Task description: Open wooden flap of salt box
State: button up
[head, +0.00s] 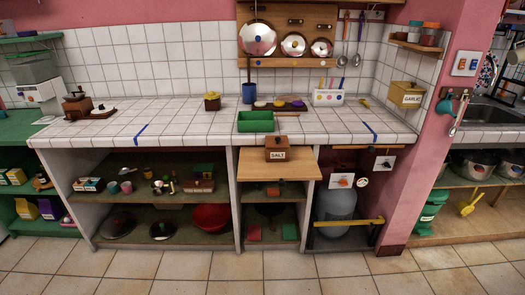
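The salt box (278,150) is a small brown wooden box with a white "SALT" label on its front. It stands upright on a light wooden board (253,168) below the front edge of the tiled counter, near the middle of the head view. Its wooden flap (278,141) appears to lie closed over the top, though it is small in the picture. My gripper is not in view.
The tiled counter (185,118) rises behind the salt box, with a green tray (256,122) near its edge. Open shelves with pots and a red bowl (211,218) are left. A gas cylinder (336,213) stands lower right. The tiled floor (200,270) in front is clear.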

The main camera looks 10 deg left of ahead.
aim_at(271, 141)
jog(key=k, duration=0.85)
jog(key=u, duration=0.55)
jog(key=i, duration=0.85)
jog(key=u, duration=0.3)
jog(key=i, duration=1.15)
jog(key=z, duration=0.65)
jog(key=i, duration=0.35)
jog(key=z, duration=0.3)
